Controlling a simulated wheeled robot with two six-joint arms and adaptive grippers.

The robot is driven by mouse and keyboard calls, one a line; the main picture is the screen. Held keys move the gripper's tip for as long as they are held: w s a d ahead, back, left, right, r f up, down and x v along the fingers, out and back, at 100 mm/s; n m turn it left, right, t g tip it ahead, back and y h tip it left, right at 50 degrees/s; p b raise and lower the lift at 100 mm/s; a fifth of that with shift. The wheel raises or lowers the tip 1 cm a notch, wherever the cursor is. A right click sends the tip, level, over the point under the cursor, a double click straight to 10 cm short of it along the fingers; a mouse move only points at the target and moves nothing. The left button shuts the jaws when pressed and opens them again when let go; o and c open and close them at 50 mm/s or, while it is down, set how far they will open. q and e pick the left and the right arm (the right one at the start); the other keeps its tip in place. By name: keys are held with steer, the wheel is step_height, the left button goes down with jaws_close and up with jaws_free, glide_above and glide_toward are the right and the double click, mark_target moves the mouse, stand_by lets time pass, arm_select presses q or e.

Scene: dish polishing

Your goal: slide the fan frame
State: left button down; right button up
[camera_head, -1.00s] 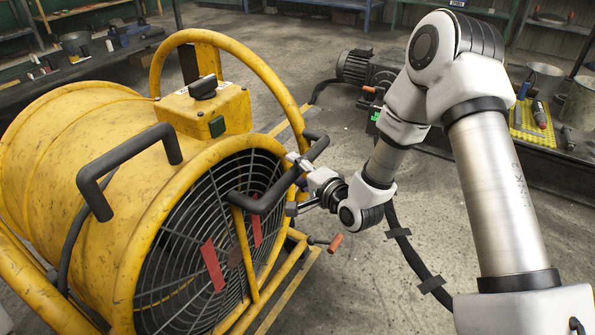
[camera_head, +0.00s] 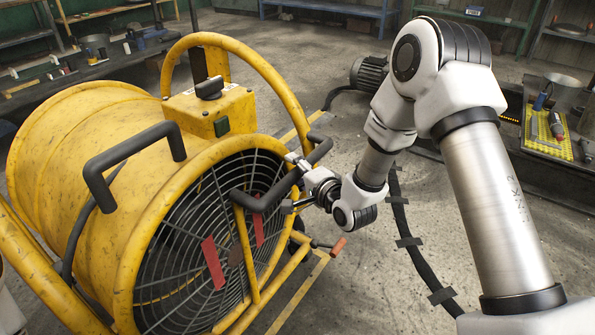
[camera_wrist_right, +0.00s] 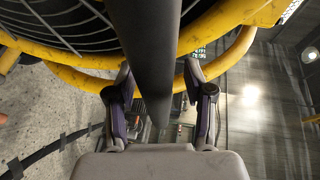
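The yellow fan (camera_head: 75,160) is a large scuffed drum with a dark grille (camera_head: 190,255) facing front right. It sits in a yellow tubular frame (camera_head: 263,72). Black bar handles show on it, one at left (camera_head: 122,155) and one at the front right (camera_head: 262,197). My right gripper (camera_head: 302,172) is at the front right handle. My left gripper is not in view.
A motor (camera_head: 369,73) stands on the floor behind my right arm. A taped black cable (camera_head: 408,240) crosses the floor. A bench with a yellow mat (camera_head: 545,140) and tools is at right. A workbench (camera_head: 60,85) is at back left. Bare floor lies around the cable.

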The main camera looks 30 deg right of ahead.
steer(key=shift+s+f, duration=0.1)
steer(key=shift+s+d, duration=0.1)
steer(key=shift+s, duration=0.1)
steer(key=v, duration=1.1)
steer(key=shift+s, duration=0.25)
